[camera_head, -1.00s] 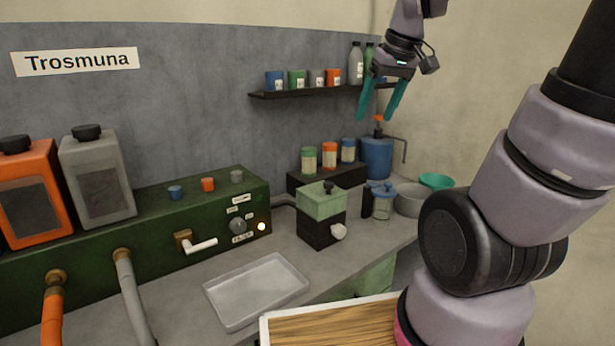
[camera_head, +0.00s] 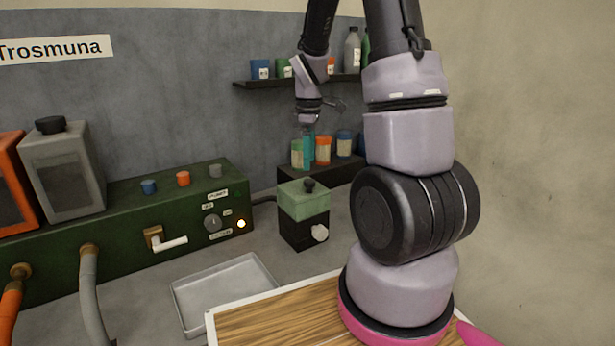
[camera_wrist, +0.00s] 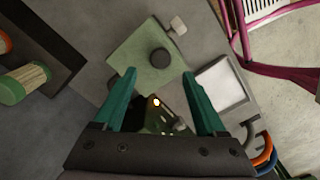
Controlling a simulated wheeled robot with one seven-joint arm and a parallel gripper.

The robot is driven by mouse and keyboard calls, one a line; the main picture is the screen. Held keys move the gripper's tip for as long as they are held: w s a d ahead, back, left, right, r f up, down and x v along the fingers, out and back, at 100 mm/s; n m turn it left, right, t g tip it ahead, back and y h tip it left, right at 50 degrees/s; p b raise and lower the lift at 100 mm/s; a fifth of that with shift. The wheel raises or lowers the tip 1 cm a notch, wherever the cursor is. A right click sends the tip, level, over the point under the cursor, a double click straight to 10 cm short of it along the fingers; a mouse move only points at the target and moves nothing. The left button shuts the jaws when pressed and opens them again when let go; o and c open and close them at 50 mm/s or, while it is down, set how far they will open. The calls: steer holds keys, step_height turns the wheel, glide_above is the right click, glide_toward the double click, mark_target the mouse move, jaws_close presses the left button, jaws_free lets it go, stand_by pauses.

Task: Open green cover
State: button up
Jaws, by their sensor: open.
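The green cover (camera_head: 304,202) is the pale green top of a small black box (camera_head: 303,233) on the bench, with a black knob (camera_head: 309,186) on top and a white knob (camera_head: 320,233) on the box's front. The cover sits closed on the box. My gripper (camera_head: 309,147) is above and behind the box in the head view, pointing down. In the wrist view my gripper (camera_wrist: 165,92) has its two teal fingers apart with nothing between them, and the green cover (camera_wrist: 137,53) with its black knob (camera_wrist: 159,58) lies beyond the fingertips.
A dark riser with several labelled jars (camera_head: 323,150) stands behind the box. A shelf (camera_head: 290,82) with cups and bottles is above. A metal tray (camera_head: 222,290) lies in front left, beside the green machine (camera_head: 120,225) with its lever.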

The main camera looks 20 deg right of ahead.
mark_target(309, 180)
step_height(309, 180, down, 6)
steer(key=shift+f, duration=0.2)
steer(key=shift+c, duration=0.2)
jaws_close()
stand_by(1.3)
